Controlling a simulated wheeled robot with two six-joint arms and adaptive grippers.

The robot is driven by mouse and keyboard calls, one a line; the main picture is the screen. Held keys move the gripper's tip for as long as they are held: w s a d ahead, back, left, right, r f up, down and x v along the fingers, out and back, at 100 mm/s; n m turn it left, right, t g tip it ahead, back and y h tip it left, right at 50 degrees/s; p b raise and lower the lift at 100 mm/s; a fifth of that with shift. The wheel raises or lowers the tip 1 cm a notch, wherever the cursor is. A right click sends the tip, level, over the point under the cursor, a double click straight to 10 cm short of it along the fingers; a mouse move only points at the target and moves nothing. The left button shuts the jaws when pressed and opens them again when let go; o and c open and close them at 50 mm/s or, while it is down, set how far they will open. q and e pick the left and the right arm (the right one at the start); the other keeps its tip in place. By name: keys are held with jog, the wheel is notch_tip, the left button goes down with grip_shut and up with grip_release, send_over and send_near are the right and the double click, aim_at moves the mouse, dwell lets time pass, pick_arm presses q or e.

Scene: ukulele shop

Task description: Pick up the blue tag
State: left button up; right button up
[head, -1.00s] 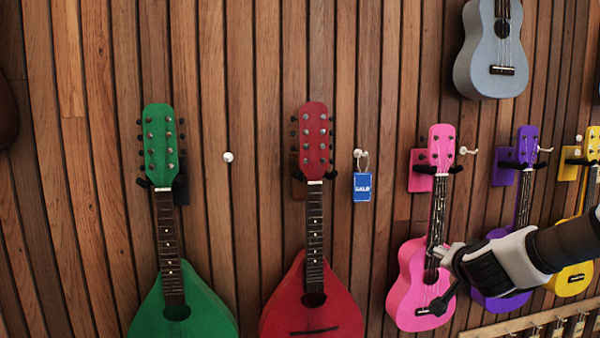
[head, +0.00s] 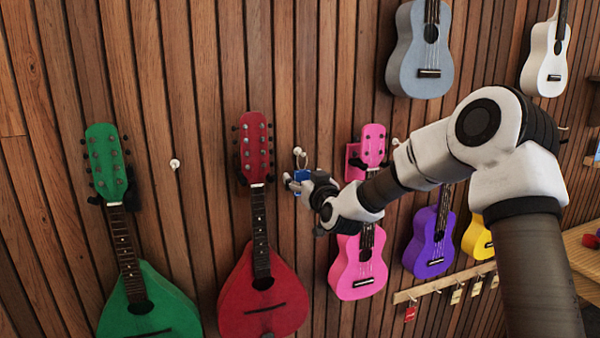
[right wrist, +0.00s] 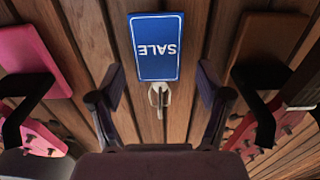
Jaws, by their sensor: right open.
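The blue tag (head: 302,176) reads SALE and hangs by a ring from a white wall peg (head: 297,151), between the red mandolin and the pink ukulele. In the right wrist view the tag (right wrist: 156,62) appears upside down, just beyond the fingers and centred between them. My right gripper (head: 297,187) is at the tag and partly covers it in the head view. Its two fingers are apart, one on each side, and nothing is held between them. Whether a finger touches the tag, I cannot tell. My left gripper is not in view.
The red mandolin (head: 262,295) hangs close to the left of the gripper. The pink ukulele (head: 357,270) hangs close to the right, partly behind my arm. A purple ukulele (head: 425,255) and a rail with small tags (head: 440,283) are farther right.

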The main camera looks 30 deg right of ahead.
jog(key=shift+x, duration=1)
jog(key=shift+d, duration=0.2)
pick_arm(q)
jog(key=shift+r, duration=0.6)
pick_arm(e)
jog(key=c, duration=0.9)
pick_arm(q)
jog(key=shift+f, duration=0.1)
pick_arm(e)
jog(key=shift+r, duration=0.1)
